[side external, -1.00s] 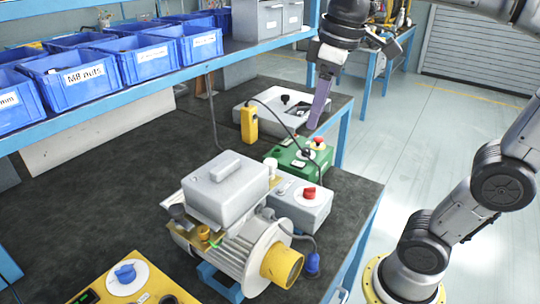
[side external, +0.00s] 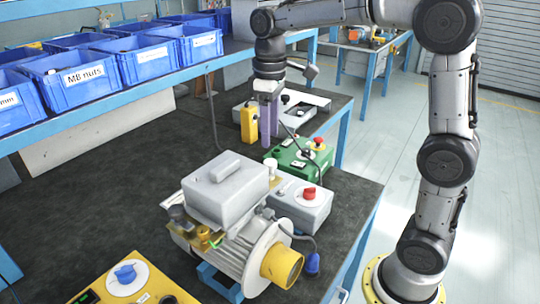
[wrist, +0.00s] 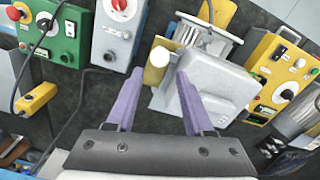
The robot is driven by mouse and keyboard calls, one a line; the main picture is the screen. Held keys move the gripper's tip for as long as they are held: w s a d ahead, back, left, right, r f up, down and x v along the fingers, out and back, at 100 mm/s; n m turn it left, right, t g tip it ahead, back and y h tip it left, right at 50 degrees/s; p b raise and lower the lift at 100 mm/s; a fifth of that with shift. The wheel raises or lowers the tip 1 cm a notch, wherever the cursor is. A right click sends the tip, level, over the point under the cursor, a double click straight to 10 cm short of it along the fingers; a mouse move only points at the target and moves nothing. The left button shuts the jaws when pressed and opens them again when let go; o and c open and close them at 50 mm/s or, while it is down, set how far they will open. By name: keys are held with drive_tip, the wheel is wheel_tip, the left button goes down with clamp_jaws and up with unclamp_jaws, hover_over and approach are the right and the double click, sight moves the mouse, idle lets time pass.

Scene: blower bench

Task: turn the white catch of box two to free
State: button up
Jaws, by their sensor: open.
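My gripper (side external: 268,135) has two purple fingers pointing down, over the back of the bench near the yellow handheld box. In the wrist view my gripper (wrist: 155,95) is open, with nothing between its fingers. A green box (side external: 290,162) has a red button. A yellow box (side external: 95,290) has a blue knob (side external: 125,273) on a white disc. A cream cylinder (side external: 270,167) stands beside the grey motor cover. No label "two" is readable, and I cannot tell which part is the white catch.
The motor (side external: 240,255) with its grey cover (side external: 225,185) and yellow shaft end stands mid-bench. A yellow handheld box (side external: 249,122) and a dark cable are close to my fingers. Blue bins (side external: 75,85) line a shelf. The bench's left middle is clear.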

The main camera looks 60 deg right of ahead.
sight(270, 161)
wheel_tip(270, 161, down, 7)
drive_tip(key=shift+f, duration=0.1)
drive_tip(key=shift+c, duration=0.3)
clamp_jaws()
